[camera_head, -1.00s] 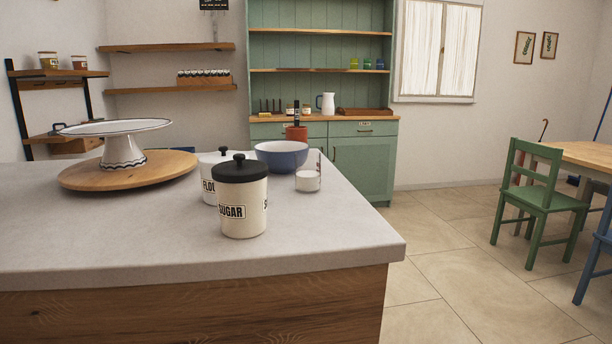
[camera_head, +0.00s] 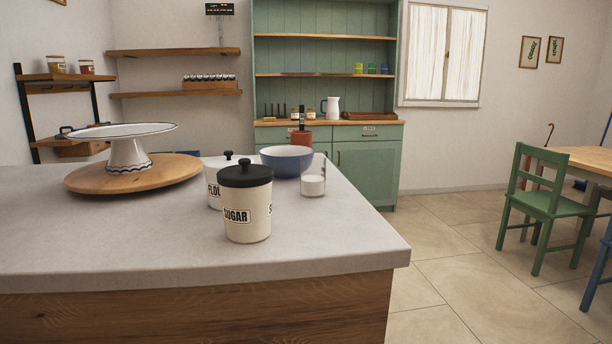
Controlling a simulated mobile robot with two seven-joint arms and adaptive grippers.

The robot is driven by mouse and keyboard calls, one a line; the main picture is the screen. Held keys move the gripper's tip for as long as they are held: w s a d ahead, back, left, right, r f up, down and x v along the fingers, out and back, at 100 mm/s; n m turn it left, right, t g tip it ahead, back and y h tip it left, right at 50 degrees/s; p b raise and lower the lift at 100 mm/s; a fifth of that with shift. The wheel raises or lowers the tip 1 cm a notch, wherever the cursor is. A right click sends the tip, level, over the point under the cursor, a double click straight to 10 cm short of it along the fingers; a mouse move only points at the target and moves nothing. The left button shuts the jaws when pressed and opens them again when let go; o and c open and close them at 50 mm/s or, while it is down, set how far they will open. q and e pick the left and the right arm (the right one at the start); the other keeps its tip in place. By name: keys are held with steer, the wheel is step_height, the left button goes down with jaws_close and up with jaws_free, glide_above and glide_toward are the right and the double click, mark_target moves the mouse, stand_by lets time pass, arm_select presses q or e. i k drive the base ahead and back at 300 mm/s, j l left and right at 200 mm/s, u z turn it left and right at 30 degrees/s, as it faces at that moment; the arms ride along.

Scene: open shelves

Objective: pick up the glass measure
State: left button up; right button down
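The glass measure (camera_head: 313,178) stands upright near the right edge of the grey counter (camera_head: 130,238). It is a small clear vessel with white contents in its lower part. It stands in front of and to the right of a blue and white bowl (camera_head: 286,163), and behind and to the right of the sugar canister (camera_head: 246,212). Neither of my grippers shows in the head view.
A flour canister (camera_head: 213,190) stands partly hidden behind the sugar canister. A cake stand (camera_head: 128,152) sits on a round wooden board (camera_head: 84,180) at left. The counter's front is clear. A green chair (camera_head: 544,205) stands at right, with open floor between.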

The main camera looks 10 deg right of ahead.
mark_target(312, 168)
steer(key=l+u, duration=0.25)
steer(key=u, duration=0.25)
steer(key=i+l+u, duration=0.1)
steer(key=l+u, duration=0.25)
steer(key=u, duration=0.15)
steer(key=k+l+u, duration=0.2)
steer(key=l, duration=0.35)
steer(key=l+u, duration=0.2)
steer(key=l, duration=0.35)
